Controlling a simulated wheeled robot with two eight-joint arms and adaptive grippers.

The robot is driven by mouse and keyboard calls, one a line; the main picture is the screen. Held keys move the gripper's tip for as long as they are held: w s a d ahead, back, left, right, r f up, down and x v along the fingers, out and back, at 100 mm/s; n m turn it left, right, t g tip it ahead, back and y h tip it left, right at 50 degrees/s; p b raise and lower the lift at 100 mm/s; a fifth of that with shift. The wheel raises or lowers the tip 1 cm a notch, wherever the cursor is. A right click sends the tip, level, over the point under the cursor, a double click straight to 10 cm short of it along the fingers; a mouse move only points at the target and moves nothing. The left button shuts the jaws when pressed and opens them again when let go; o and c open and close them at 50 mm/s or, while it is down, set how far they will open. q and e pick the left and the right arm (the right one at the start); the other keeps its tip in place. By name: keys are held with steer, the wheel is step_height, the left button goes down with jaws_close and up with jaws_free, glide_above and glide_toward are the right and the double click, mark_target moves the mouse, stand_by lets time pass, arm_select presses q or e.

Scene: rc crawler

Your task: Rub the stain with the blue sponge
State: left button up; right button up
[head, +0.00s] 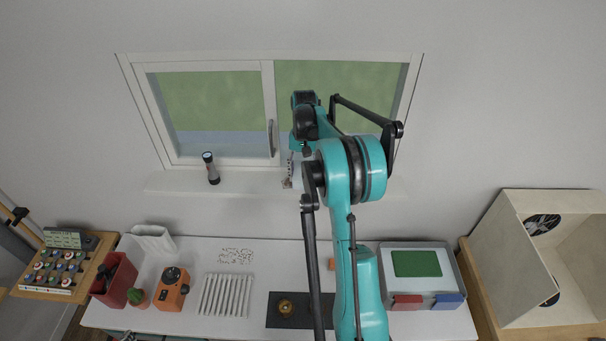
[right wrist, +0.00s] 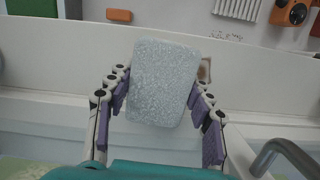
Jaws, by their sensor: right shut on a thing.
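My right gripper (right wrist: 160,105) is shut on a pale blue-grey sponge (right wrist: 165,82), with purple finger pads at its two sides. In the head view my right arm reaches up to the windowsill, and the right gripper (head: 291,172) is partly hidden behind the arm. A brownish stain (right wrist: 204,70) shows on the white sill (right wrist: 265,75), just beside the sponge's right edge in the right wrist view; part of it may be covered. I cannot tell whether the sponge touches the sill. My left gripper is not in view.
A window handle (head: 271,138) stands near the gripper and also shows in the right wrist view (right wrist: 285,152). A flashlight (head: 211,168) stands on the sill to the left. Below are an orange device (head: 172,289), a white rack (head: 225,295) and a tray (head: 385,262).

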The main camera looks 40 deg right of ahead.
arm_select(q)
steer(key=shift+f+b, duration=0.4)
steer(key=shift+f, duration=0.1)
arm_select(e)
steer(key=shift+f, duration=0.55)
steer(key=shift+w, duration=0.1)
